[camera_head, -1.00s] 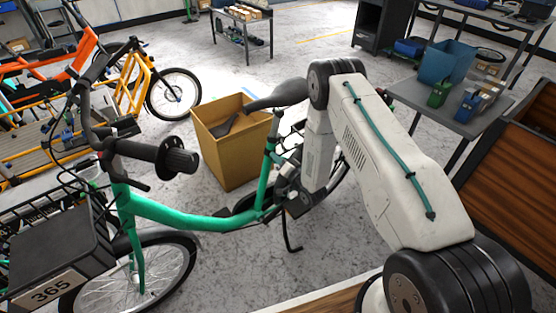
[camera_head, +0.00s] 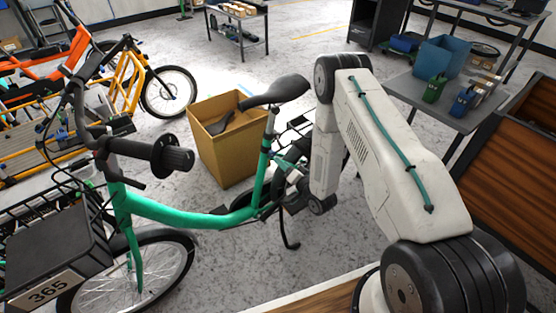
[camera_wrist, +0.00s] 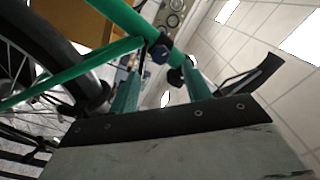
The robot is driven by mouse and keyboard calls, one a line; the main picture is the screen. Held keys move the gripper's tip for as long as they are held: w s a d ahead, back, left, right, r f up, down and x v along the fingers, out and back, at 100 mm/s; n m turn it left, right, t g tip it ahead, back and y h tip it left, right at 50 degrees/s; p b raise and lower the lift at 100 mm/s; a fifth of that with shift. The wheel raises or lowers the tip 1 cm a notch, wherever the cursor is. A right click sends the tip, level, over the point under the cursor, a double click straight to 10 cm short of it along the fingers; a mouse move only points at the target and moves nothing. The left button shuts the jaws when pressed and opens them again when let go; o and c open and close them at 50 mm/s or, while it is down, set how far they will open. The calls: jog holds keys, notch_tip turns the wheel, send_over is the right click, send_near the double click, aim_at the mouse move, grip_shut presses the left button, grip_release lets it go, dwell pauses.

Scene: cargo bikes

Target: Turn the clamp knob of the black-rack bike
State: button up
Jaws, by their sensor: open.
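The green bike (camera_head: 190,218) stands in front of me, with a black saddle (camera_head: 275,91) and a black rear rack (camera_head: 296,128) partly hidden by my arm. In the wrist view its green tube (camera_wrist: 125,15) crosses the top. A small dark blue knob (camera_wrist: 160,50) sits at the tube, which I take to be the clamp knob. My gripper (camera_wrist: 158,85) has its two green fingers apart, one on each side below the knob, with nothing between them. In the head view my gripper (camera_head: 281,175) is small beside the seat tube; contact cannot be told.
A cardboard box (camera_head: 225,150) stands behind the bike. A grey table (camera_head: 425,100) with a blue bin (camera_head: 443,60) is at the right, near a wooden cargo box (camera_head: 515,150). An orange bike (camera_head: 45,60) is at the left.

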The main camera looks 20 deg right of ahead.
aim_at(273, 154)
jog(key=shift+s+d, duration=0.2)
jog(key=shift+s, duration=0.5)
jog(key=shift+d, duration=0.1)
jog(key=w+n, duration=0.2)
jog(key=n, duration=0.1)
jog(key=w+a+n, duration=0.1)
jog(key=w+n, duration=0.1)
jog(key=n, duration=0.2)
jog(key=w+a+n, duration=0.1)
jog(key=w+n, duration=0.1)
jog(key=n, duration=0.1)
jog(key=shift+w+a+r, duration=0.1)
jog(key=shift+w+a, duration=0.1)
jog(key=shift+w, duration=0.2)
jog(key=c, duration=1)
